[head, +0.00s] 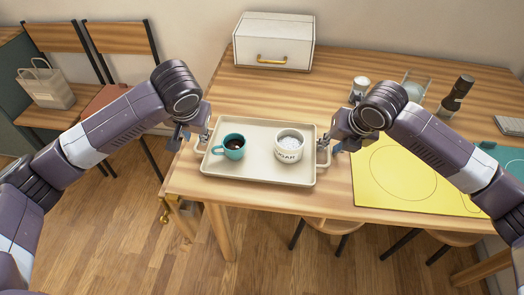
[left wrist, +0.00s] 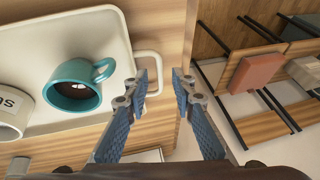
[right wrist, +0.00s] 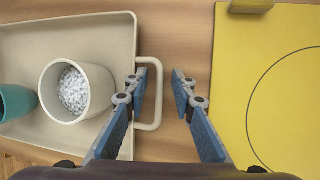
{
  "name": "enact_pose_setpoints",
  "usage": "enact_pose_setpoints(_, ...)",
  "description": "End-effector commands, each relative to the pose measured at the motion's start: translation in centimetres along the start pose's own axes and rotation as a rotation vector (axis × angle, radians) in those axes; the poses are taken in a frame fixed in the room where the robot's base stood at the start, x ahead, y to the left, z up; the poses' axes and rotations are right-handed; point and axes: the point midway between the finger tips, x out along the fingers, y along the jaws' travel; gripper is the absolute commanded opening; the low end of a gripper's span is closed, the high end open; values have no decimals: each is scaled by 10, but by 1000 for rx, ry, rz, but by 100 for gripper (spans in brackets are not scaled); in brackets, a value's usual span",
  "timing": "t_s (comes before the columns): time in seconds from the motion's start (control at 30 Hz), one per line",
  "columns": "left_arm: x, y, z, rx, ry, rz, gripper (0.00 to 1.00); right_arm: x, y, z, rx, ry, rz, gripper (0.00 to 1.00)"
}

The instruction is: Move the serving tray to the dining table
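The beige serving tray (head: 252,172) lies on the wooden dining table (head: 232,108) near its front left corner. A teal mug (head: 233,146) with dark liquid and a white sugar pot (head: 289,146) stand upright on it. My left gripper (left wrist: 168,77) is open at the tray's left handle (left wrist: 150,68), one finger over the handle and the other outside it. My right gripper (right wrist: 160,76) is open at the right handle (right wrist: 155,95), one finger over the handle's opening and the other outside it. Neither gripper is closed on a handle.
A white bread box (head: 273,42) stands at the back of the table. A yellow mat (head: 385,180) lies right of the tray. A dark bottle (head: 457,92), a shaker (head: 360,88) and a rack (head: 413,88) stand behind it. Chairs (head: 122,42) with a bag (head: 46,86) are at the left.

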Motion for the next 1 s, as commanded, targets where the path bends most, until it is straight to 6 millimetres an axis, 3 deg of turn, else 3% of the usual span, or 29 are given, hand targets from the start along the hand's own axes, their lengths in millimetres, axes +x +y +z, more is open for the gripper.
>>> enact_pose_setpoints(0.1,-28,1,-2,1,6,2,24,0,0,0,0,0,0,24)
enact_pose_setpoints(0.3,-64,0,-1,0,3,1,24,0,0,0,0,0,0,24)
enact_pose_setpoints(0.57,-81,0,0,0,1,-1,24,-6,0,1,0,-1,1,24)
enact_pose_setpoints(1.0,-81,0,0,0,0,-1,24,-91,0,1,-1,-4,1,24)
